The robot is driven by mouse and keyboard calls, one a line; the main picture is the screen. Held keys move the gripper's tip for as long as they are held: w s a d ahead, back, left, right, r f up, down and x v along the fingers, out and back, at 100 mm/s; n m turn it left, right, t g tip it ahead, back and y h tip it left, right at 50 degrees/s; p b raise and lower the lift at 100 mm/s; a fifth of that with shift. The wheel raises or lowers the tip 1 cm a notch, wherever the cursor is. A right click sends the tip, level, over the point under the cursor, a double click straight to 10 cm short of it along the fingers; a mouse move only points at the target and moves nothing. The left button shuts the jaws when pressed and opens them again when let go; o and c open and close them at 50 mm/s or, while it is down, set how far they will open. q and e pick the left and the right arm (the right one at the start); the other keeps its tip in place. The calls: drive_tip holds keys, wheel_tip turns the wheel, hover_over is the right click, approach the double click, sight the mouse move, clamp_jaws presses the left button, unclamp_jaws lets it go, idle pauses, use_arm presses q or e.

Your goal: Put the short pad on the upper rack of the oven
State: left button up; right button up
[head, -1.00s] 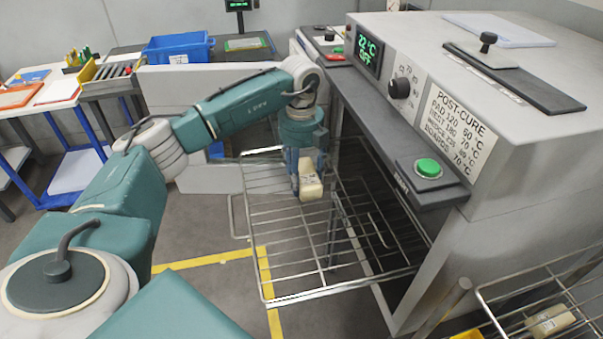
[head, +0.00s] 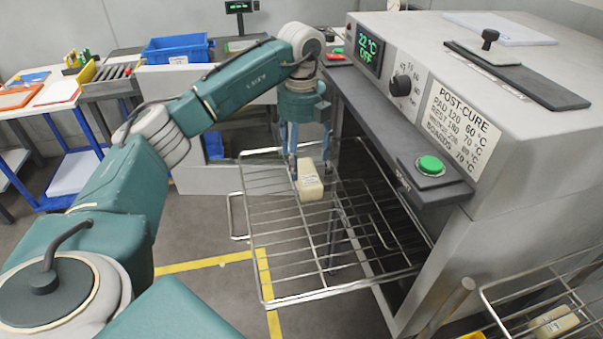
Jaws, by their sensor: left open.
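A short cream pad (head: 311,186) with a small label stands on the far part of a wire rack (head: 262,235) that is pulled out of the oven (head: 500,130). I cannot tell from this view whether this is the upper rack. My left gripper (head: 308,155) points down just above and behind the pad, its blue-grey fingers open, one on each side of the pad's top. The fingers do not grip the pad. My right gripper is out of view.
A second cream pad (head: 555,321) lies on another wire shelf (head: 500,298) at the lower right. The oven's front ledge with a green button (head: 430,165) is right of the rack. A blue bin (head: 178,48) stands at the back. The rack's near part is empty.

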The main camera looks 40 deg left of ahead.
sight(302, 172)
use_arm(q)
wheel_tip(302, 172, up, 6)
idle(0.6)
drive_tip(key=shift+r, duration=0.15)
